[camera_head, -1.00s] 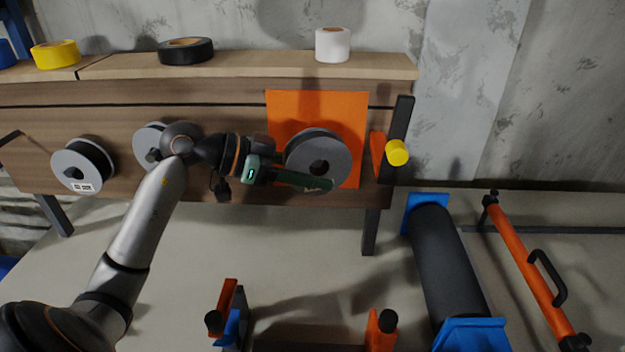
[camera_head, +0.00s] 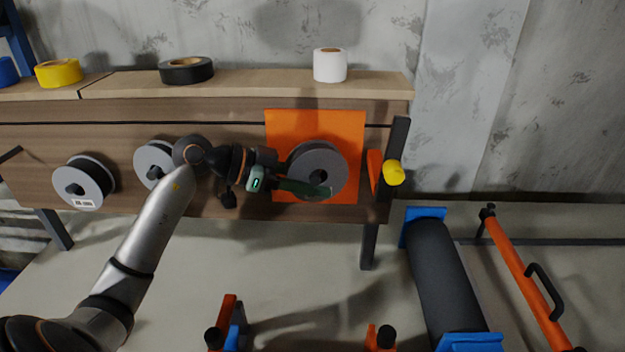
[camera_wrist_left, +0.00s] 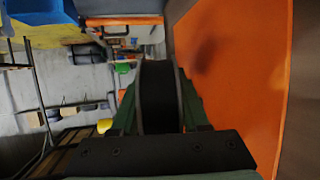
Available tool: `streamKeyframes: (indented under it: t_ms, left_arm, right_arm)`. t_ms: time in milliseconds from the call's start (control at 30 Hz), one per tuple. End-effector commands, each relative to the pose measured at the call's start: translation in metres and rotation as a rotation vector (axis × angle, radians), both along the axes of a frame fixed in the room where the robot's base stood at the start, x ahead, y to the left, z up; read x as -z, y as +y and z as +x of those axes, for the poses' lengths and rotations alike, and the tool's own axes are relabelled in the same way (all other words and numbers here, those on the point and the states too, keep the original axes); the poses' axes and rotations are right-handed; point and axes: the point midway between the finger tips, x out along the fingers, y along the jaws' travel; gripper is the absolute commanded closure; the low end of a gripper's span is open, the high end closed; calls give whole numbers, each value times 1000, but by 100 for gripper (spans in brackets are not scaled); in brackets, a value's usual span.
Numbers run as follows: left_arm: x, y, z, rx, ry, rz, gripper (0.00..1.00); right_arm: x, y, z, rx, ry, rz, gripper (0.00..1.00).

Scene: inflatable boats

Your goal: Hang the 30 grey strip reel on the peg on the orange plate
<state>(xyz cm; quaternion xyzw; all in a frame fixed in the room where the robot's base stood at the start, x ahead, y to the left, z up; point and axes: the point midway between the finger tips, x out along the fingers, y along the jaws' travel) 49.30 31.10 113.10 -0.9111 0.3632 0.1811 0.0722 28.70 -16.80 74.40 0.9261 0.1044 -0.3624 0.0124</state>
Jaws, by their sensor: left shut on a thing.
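A grey strip reel (camera_head: 334,165) is held in front of the orange plate (camera_head: 292,126) in the head view, seen nearly face on with its dark centre hole. My left gripper (camera_head: 308,187), with green fingers, is shut on the reel from the left. In the left wrist view the reel (camera_wrist_left: 159,95) shows edge on between the two fingers, with the orange plate (camera_wrist_left: 240,80) close beside it on the right. The peg is hidden, so I cannot tell whether the reel is around it. My right gripper is not in view.
Two similar reels (camera_head: 84,183) (camera_head: 148,160) hang on the wooden panel to the left. Black tape (camera_head: 187,73), yellow tape (camera_head: 58,76) and white tape (camera_head: 330,67) stand on the shelf. A yellow-ended part (camera_head: 393,172) juts out right of the plate.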

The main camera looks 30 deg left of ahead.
Motion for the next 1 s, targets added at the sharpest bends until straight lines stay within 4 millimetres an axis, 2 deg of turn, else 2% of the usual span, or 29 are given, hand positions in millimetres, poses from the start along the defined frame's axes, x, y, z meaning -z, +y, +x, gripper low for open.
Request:
streamKeyframes:
  t_ms: [467,500,800,1000]
  left_arm:
    - [-1,0,0,-1,-2,0,100]
    - [-1,0,0,-1,-2,0,52]
    - [0,0,0,0,-1,-1,20]
    - [1,0,0,1,3,1,20]
  right_arm:
    - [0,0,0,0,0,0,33]
    - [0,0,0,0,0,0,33]
    - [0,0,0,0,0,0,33]
    - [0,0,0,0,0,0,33]
